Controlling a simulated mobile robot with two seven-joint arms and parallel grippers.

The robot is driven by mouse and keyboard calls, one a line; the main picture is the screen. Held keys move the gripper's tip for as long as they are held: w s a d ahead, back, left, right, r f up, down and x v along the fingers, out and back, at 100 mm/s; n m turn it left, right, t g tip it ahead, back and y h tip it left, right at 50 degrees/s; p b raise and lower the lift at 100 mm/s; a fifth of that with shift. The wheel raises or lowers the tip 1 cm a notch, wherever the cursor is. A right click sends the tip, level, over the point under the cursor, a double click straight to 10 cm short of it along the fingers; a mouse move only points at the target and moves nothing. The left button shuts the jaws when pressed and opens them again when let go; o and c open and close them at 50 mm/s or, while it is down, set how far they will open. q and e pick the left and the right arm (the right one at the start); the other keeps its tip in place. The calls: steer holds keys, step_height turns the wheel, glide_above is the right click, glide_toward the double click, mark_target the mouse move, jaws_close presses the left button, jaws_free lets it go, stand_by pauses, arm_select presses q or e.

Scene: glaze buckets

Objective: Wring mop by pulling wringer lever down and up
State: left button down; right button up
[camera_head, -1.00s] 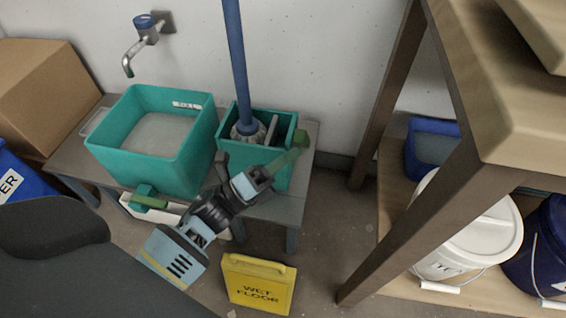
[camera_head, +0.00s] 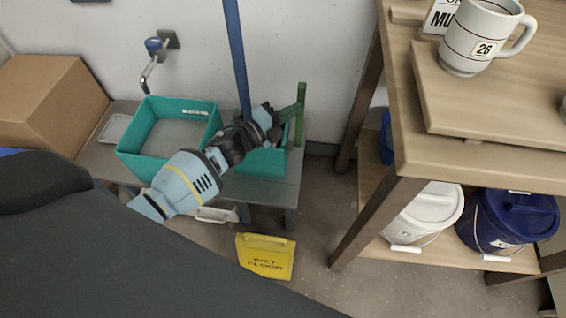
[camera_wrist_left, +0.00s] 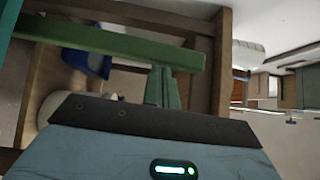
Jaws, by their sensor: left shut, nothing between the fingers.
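The wringer bucket (camera_head: 262,163) is teal and stands on a low bench, largely covered by my left arm. The mop's blue handle (camera_head: 236,55) rises from it; the mop head is hidden. The green wringer lever (camera_head: 301,100) stands nearly upright at the bucket's right side. My left gripper (camera_head: 291,113) is shut and empty, its fingers beside the lever. In the left wrist view, the lever (camera_wrist_left: 110,42) crosses in front of the shut fingertips (camera_wrist_left: 164,72); I cannot tell whether they touch. My right gripper is not in view.
A teal basin (camera_head: 133,165) stands on the bench (camera_head: 272,190) left of the wringer bucket, below a wall tap (camera_head: 155,45). A yellow wet-floor sign (camera_head: 265,257) stands in front. A wooden shelf (camera_head: 500,150) with a mug (camera_head: 484,38) and lidded buckets rises at right.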

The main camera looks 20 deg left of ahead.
arm_select(q)
steer(key=shift+w+a+r+p, duration=0.2)
steer(key=shift+w+a+p, duration=0.05)
steer(key=shift+w+p, duration=0.3)
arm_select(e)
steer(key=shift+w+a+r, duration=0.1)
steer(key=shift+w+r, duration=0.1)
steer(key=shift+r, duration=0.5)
arm_select(q)
steer(key=shift+w+r, duration=0.1)
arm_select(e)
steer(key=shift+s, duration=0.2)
arm_select(q)
steer(key=shift+n+y, duration=0.3)
